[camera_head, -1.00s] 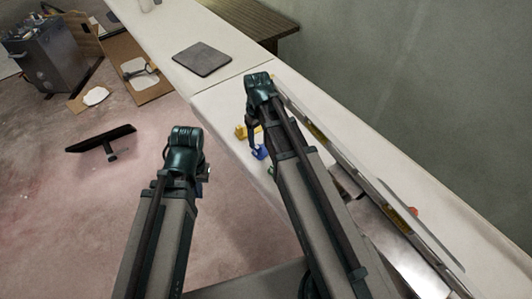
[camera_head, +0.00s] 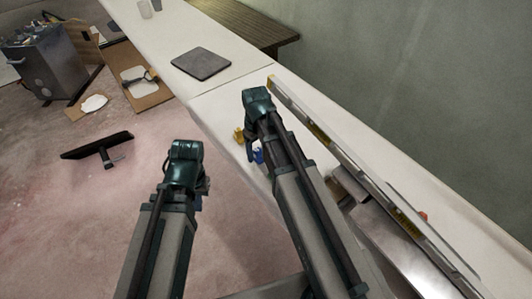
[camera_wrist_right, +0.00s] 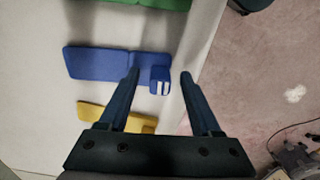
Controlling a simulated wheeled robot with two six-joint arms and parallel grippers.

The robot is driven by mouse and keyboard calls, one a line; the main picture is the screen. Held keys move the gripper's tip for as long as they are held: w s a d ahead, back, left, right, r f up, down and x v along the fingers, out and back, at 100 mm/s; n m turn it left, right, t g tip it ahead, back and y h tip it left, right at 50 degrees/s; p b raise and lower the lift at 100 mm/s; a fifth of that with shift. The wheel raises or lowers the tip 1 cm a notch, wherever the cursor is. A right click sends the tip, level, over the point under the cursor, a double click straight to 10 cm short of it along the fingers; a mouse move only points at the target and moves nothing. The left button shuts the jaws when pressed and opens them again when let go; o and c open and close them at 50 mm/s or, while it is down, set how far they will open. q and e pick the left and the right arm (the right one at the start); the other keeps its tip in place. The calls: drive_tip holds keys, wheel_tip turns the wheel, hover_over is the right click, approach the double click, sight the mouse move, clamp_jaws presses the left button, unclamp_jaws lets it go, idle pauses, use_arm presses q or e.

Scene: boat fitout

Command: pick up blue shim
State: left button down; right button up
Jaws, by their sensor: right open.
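The blue shim (camera_wrist_right: 100,64) lies on the white bench in the right wrist view, its long flat part pointing left and a small block with white marks at its right end. My right gripper (camera_wrist_right: 159,74) is open. Its fingertips show on either side of the end block, the left one overlapping the shim's flat part; I cannot tell if they touch it. In the head view the blue shim (camera_head: 258,156) is mostly hidden by my right arm, whose gripper (camera_head: 250,148) is over it. My left gripper (camera_head: 201,196) hangs over the floor, its fingers mostly hidden.
A yellow shim (camera_wrist_right: 100,114) lies near the blue one, partly behind my right gripper. A green piece (camera_wrist_right: 140,4) lies on the other side. The bench edge is close to the blue block. A long metal level (camera_head: 345,155) lies along the bench.

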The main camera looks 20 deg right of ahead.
clamp_jaws()
use_arm(q)
drive_tip(key=shift+r, duration=0.15)
use_arm(e)
drive_tip(key=shift+r, duration=0.15)
